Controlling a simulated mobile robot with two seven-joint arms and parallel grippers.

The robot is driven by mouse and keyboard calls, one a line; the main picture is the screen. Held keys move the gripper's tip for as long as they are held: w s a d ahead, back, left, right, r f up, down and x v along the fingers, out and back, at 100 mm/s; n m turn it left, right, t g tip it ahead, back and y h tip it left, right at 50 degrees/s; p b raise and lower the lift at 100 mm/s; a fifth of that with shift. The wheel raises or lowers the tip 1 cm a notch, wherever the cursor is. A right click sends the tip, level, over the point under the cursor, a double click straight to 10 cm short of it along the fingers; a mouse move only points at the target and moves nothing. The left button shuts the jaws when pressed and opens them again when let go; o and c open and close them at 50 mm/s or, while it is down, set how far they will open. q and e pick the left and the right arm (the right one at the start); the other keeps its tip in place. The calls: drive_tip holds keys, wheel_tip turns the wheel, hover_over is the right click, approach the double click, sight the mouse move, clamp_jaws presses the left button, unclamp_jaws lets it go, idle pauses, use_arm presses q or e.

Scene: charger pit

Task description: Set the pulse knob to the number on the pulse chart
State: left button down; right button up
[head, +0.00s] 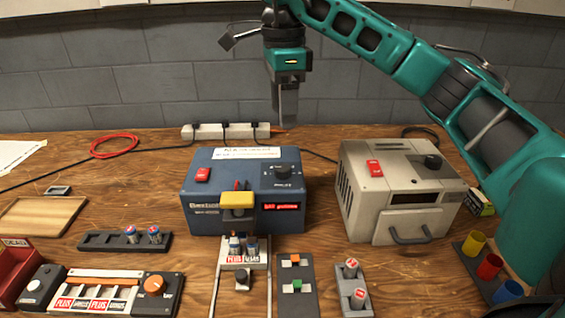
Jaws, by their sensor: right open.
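A blue charger box (225,181) stands mid-table. A dark knob (282,171) is on the right of its top, with a small label that looks like "PULSE" below it; its setting is too small to read. A white lettered strip (246,152) lies along the box's back top edge; I cannot tell whether it is the pulse chart. My right gripper (285,118) hangs pointing down above and behind the box, clear of the knob, open and empty. My left gripper is not in view.
A beige machine (400,190) stands right of the blue box. A power strip (226,131) with cables lies behind it. Low trays and holders (95,293) fill the front. A wooden board (40,216) and white paper (16,153) lie left.

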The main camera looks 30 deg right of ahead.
sight(283, 167)
wheel_tip(283, 167, down, 12)
drive_tip(key=b, duration=0.2)
drive_tip(key=shift+a+b, duration=0.1)
drive_tip(key=shift+b, duration=0.3)
drive_tip(key=shift+c, duration=0.3)
drive_tip(key=c, duration=1)
